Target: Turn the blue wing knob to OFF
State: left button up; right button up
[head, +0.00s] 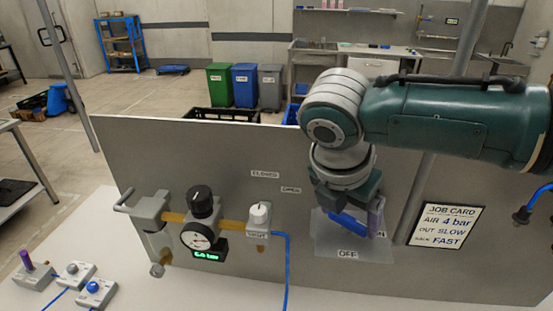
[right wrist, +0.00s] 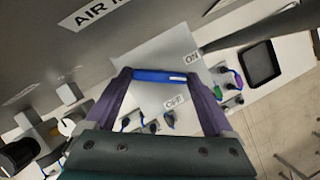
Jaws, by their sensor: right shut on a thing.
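The blue wing knob (head: 347,222) sits on a pale plate (head: 325,245) on the grey panel, below my right arm. In the head view its bar slants down to the right. An OFF label (head: 347,254) is below it and an ON label (head: 381,234) is to its right, partly covered. My right gripper (head: 354,216) points at the panel, with its purple fingers at the knob. In the right wrist view the blue bar (right wrist: 160,76) spans between the two purple fingertips, which are shut on its ends. My left gripper is not in view.
Left of the knob are a black regulator knob with gauge (head: 198,236) and a white knob (head: 259,215) with a blue hose. A job card (head: 447,224) is on the panel to the right. Small grey blocks (head: 95,292) stand on the white table at lower left.

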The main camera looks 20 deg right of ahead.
jog(key=m+g, duration=0.1)
jog(key=m, duration=0.1)
jog(key=shift+w+m, duration=0.15)
jog(key=shift+m, duration=0.25)
jog(key=m+g+b, duration=0.1)
jog(key=m, duration=0.1)
jog(key=shift+w+a+f+m, duration=0.1)
jog(key=shift+m, duration=0.3)
jog(key=m+g+b, duration=0.1)
jog(key=m+b, duration=0.2)
jog(key=shift+w+m+g, duration=0.1)
jog(key=shift+m+g, duration=0.2)
jog(key=shift+m, duration=0.1)
jog(key=shift+m+g+b, duration=0.3)
jog(key=shift+m+b, duration=0.65)
jog(key=shift+m, duration=0.05)
jog(key=o, duration=1.1)
